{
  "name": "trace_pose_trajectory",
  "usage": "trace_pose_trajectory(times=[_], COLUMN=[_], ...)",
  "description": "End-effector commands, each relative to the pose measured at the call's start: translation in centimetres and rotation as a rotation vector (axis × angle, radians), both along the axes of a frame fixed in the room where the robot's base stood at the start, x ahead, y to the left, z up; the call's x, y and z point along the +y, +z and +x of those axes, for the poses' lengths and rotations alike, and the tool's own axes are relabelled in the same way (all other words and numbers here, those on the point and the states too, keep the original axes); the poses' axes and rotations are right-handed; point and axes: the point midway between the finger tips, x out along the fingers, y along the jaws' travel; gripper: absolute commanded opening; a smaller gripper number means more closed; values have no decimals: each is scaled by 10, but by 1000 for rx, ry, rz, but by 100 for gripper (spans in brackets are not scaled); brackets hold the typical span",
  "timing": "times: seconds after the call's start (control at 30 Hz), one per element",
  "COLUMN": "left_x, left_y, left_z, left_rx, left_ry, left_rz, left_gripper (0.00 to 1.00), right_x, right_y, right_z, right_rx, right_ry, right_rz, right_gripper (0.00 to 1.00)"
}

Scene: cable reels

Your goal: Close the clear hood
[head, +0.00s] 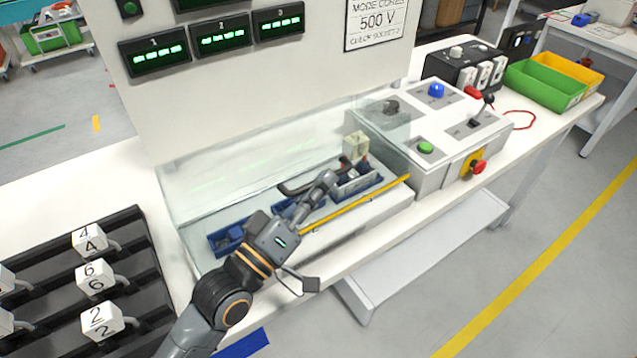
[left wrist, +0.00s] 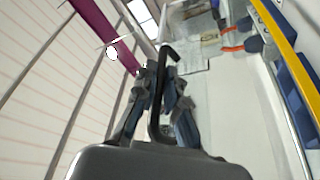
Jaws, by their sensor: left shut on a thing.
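The clear hood (head: 250,160) is a see-through box over a white bench section below the numbered displays. Its clear sides show at the back, left and right, but its exact tilt is hard to read. My left gripper (head: 322,186) reaches over the front yellow edge strip (head: 355,205) and is shut on a black bar handle (head: 290,190). In the left wrist view, my left gripper (left wrist: 163,85) has its fingers on both sides of that bent black handle (left wrist: 165,55). My arm hides part of the front edge. My right gripper is not in view.
Blue trays (head: 228,238) and a pale block (head: 355,146) sit in the hood area. A control box (head: 430,170) with green and red buttons stands to the right. A black rack (head: 130,260) with white numbered blocks is at left.

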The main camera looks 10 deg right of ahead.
Motion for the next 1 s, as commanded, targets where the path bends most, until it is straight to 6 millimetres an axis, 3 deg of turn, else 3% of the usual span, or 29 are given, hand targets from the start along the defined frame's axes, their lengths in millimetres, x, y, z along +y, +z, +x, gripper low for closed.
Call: trace_pose_trajectory(times=[0.07, 0.1, 0.17, 0.57, 1.0], left_x=[0, 0, 0, 5, 68], left_y=[1, 1, 1, -2, -25], left_z=[0, 0, 0, -3, -56], left_rx=[-1, -1, -1, 0, 2], left_ry=[0, 0, 0, 2, 0], left_rz=[-1, -1, -1, 2, 6], left_gripper=[0, 13, 21, 21, 21], right_x=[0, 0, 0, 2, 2], right_y=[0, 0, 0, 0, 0], right_z=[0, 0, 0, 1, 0], right_rx=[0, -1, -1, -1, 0], right_ry=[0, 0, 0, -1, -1], right_rz=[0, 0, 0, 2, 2], right_gripper=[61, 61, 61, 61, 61])
